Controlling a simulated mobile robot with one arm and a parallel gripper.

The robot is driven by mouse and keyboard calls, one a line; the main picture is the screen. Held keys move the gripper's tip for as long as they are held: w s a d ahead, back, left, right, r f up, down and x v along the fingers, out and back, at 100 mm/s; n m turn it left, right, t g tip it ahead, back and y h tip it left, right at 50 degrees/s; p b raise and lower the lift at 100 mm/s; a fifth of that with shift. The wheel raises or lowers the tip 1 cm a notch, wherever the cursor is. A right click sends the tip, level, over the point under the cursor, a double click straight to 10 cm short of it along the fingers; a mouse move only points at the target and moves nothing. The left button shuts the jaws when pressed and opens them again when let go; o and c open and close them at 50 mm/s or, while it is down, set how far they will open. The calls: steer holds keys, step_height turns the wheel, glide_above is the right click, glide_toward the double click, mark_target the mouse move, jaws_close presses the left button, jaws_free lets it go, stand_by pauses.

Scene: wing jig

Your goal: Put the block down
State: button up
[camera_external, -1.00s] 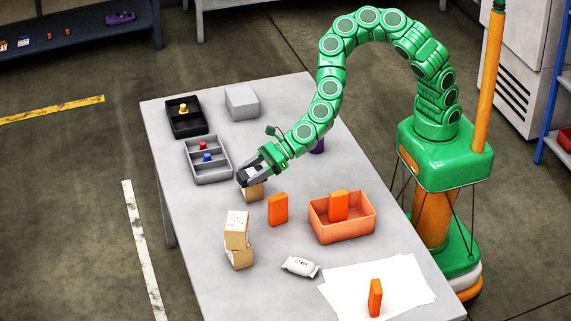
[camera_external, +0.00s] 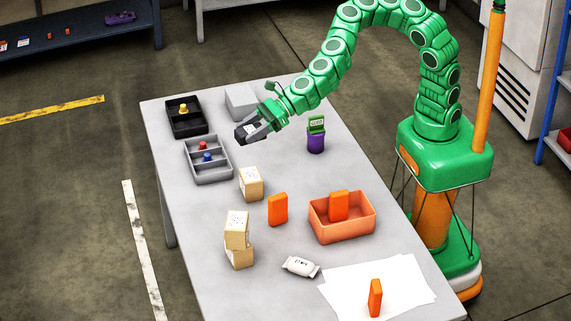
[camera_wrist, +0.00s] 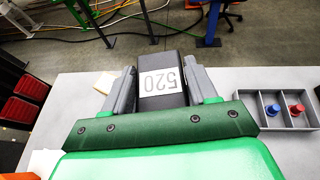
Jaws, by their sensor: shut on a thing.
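My gripper (camera_external: 254,131) is shut on a dark block (camera_external: 244,133). In the wrist view the block (camera_wrist: 170,98) sits between both fingers, its white label reading "520" upside down. In the external view my gripper holds it over the far half of the grey table (camera_external: 185,234), right of the grey divided tray (camera_external: 222,172) and in front of the light grey box (camera_external: 239,101). The block appears to be above the table, but the exact height is hard to tell.
A cardboard box (camera_external: 251,184) and a stack of cardboard boxes (camera_external: 237,230) stand nearer. An orange block (camera_external: 277,209) stands left of the orange bin (camera_external: 352,228). A purple cup (camera_external: 316,144) with a green thing is right. A black tray (camera_external: 175,127) is far left.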

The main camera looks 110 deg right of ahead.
steer(key=shift+d+r, duration=0.25)
steer(key=shift+r, duration=0.2)
steer(key=shift+d+r, duration=0.2)
steer(key=shift+r, duration=0.25)
steer(key=s+d+f+n+g+y, duration=0.1)
steer(key=s+d+n+y, duration=0.1)
steer(key=d, duration=0.6)
steer(key=s+d+f+n+y, duration=0.1)
steer(key=s+d+n+y, duration=0.15)
steer(key=d, duration=0.55)
steer(key=s+d+r+n+g+y, duration=0.2)
steer(key=s+d+n+g+y, duration=0.1)
steer(key=s+d, duration=1.1)
step_height(320, 180, down, 18)
steer(key=s+a, duration=0.1)
steer(key=w+d+f, duration=0.1)
steer(key=w+f, duration=0.1)
steer(key=w, duration=0.2)
steer(key=w+d+f, duration=0.1)
steer(key=w+f, duration=0.2)
steer(key=w, duration=0.1)
steer(key=w+d+f, duration=0.1)
steer(key=w+f, duration=0.2)
steer(key=w, duration=0.1)
steer(key=shift+d+f, duration=0.2)
steer(key=shift+d, duration=0.05)
steer(key=shift+w+d+f, duration=0.2)
steer(key=shift+w+f, duration=0.35)
steer(key=shift+f, duration=0.1)
